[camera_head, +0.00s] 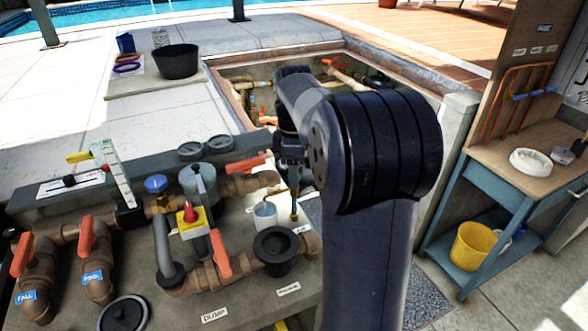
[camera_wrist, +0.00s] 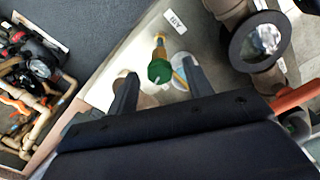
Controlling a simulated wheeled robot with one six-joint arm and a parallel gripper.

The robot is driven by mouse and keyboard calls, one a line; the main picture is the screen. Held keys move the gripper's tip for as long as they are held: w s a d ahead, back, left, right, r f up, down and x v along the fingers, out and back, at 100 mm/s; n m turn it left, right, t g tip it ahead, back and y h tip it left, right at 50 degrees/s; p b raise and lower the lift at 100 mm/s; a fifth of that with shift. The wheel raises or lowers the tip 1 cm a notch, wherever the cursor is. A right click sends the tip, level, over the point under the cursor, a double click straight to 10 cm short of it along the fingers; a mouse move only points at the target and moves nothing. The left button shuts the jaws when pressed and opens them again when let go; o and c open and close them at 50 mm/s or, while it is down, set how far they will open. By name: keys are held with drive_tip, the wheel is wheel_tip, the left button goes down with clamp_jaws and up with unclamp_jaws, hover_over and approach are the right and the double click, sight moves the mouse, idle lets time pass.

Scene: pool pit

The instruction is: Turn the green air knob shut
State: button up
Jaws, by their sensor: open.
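The green air knob (camera_wrist: 159,71) shows in the wrist view on a brass stem (camera_wrist: 160,42) beside a label reading AIR (camera_wrist: 175,21). My gripper (camera_wrist: 159,68) is open, with one finger on each side of the knob in the picture. I cannot tell whether the fingers touch it or how far above it they are. In the head view my gripper (camera_head: 291,180) points down over a thin brass stem (camera_head: 294,207) at the right end of the bench. The knob is not clear there, behind the gripper and arm.
A small cup (camera_head: 265,216) stands close left of the stem. A black-rimmed pipe opening (camera_head: 272,259), orange handles (camera_head: 220,254) and a red button on a yellow box (camera_head: 190,217) crowd the bench. An open pit (camera_head: 235,75) lies behind. A blue-framed workbench (camera_head: 480,185) stands right.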

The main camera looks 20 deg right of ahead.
drive_tip(key=shift+c, duration=0.6)
drive_tip(key=c, duration=0.9)
